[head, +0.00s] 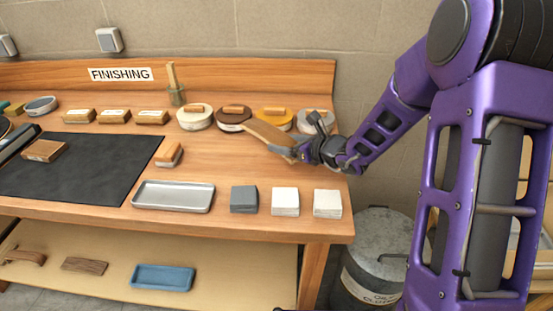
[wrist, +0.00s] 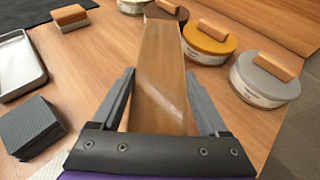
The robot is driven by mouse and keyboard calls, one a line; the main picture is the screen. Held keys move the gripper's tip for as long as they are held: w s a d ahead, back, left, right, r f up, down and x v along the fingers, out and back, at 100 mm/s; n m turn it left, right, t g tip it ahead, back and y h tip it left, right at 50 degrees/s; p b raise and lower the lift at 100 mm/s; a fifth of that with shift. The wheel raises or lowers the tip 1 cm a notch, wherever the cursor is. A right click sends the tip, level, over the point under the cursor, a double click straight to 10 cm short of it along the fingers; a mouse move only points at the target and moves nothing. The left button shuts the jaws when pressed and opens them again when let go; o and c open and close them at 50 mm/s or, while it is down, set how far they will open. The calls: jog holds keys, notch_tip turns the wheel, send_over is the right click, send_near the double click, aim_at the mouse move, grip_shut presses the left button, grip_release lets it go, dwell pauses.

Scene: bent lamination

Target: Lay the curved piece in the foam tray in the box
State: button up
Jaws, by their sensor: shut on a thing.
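A flat-looking wooden piece (head: 266,132), the likely curved piece, is held above the right end of the bench. In the wrist view the wooden piece (wrist: 160,75) lies lengthwise between the two grey fingers and points away from me. Its bend is hard to tell from these angles. My gripper (head: 294,142) is shut on it. The far end of the piece overlaps a brown-lidded tin in the picture. I cannot make out a foam tray or its box in either view.
Lidded tins (head: 194,117) with wooden handles line the back of the bench. A grey metal tray (head: 173,196) and abrasive stacks (head: 285,201) lie along the front. A blue tray (head: 162,277) and wooden pieces (head: 84,265) rest on the lower shelf. A metal bin (head: 380,250) stands right.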

aim_at(285, 165)
jog(key=shift+f+b, duration=0.55)
jog(key=shift+f, duration=2.2)
jog(key=o, duration=1.3)
jog(key=shift+r, duration=0.1)
jog(key=shift+o, duration=0.2)
jog(key=shift+r, duration=0.1)
